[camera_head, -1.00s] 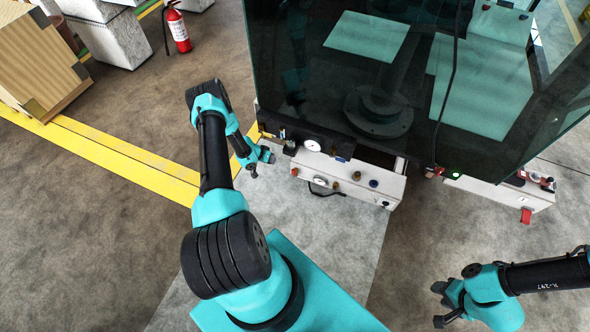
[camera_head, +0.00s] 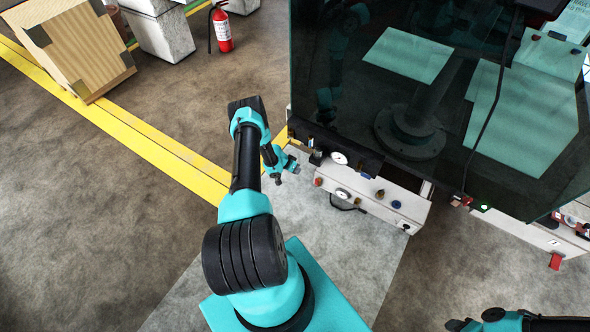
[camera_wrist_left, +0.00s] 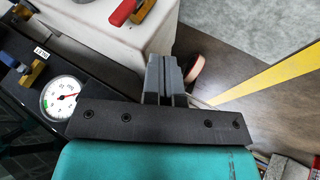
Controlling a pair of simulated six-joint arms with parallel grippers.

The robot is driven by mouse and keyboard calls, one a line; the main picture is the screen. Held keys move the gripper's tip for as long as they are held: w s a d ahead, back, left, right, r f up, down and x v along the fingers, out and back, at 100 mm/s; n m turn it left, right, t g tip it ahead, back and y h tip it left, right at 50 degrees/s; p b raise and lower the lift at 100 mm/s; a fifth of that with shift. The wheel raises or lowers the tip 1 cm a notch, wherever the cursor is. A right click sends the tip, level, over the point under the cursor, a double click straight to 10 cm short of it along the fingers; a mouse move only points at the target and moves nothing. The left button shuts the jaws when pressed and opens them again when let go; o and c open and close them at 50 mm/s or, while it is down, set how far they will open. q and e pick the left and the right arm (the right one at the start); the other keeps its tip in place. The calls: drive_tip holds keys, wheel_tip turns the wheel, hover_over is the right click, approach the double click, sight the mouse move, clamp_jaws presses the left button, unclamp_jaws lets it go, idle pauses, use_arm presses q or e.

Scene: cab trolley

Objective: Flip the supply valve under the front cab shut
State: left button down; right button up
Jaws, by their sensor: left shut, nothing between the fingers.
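The front cab (camera_head: 400,100) is a dark glass box with a white panel (camera_head: 345,200) under its front edge. The panel carries a gauge, a red part (camera_head: 318,182) at its left end and brass and blue fittings. In the left wrist view, a red lever (camera_wrist_left: 122,13) on a brass body and a blue lever (camera_wrist_left: 30,76) near a gauge (camera_wrist_left: 60,98) show; I cannot tell which is the supply valve. My left gripper (camera_head: 292,168) is left of the panel, shut and empty, its fingers (camera_wrist_left: 167,78) apart from both levers. My right gripper (camera_head: 465,325) is cut off at the bottom edge.
A second white panel (camera_head: 528,232) with a green light and red parts is at the right. The floor left of the cab is clear, crossed by a yellow line (camera_head: 150,150).

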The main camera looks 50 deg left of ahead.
sight(317, 183)
use_arm(q)
drive_tip(key=w+d+f, duration=0.4)
drive_tip(key=d+f, duration=0.1)
drive_tip(key=shift+w+d, duration=0.35)
drive_tip(key=shift+w, duration=0.05)
idle(0.8)
drive_tip(key=shift+d+y, duration=0.1)
drive_tip(key=shift+y, duration=0.2)
